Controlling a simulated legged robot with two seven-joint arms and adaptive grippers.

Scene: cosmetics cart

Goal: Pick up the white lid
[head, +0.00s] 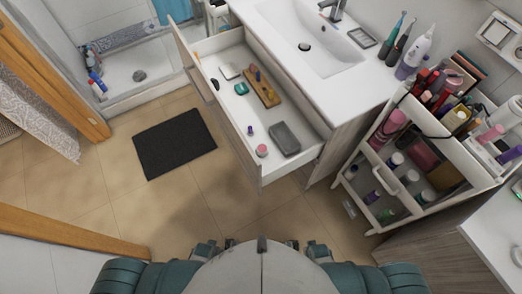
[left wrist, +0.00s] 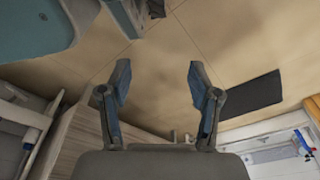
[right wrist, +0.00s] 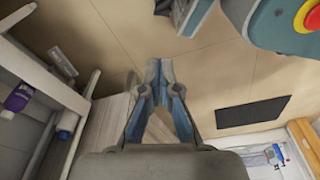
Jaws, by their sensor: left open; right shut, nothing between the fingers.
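I cannot single out the white lid with certainty. Several small white-topped containers stand on the cosmetics cart (head: 410,190) at the right of the head view, and a small whitish item (head: 229,71) lies in the open drawer (head: 225,130). My left gripper (left wrist: 158,78) is open and empty, with its fingers spread above the floor in the left wrist view. My right gripper (right wrist: 160,68) is shut with nothing between its fingertips, also over the floor. Both grippers are apart from the cart and the drawer.
The drawer juts out below the white sink (head: 320,45) and holds a wooden tray (head: 262,88), a grey box (head: 284,139) and small items. A dark mat (head: 174,142) lies on the tiled floor. A white counter (head: 500,235) stands at the lower right.

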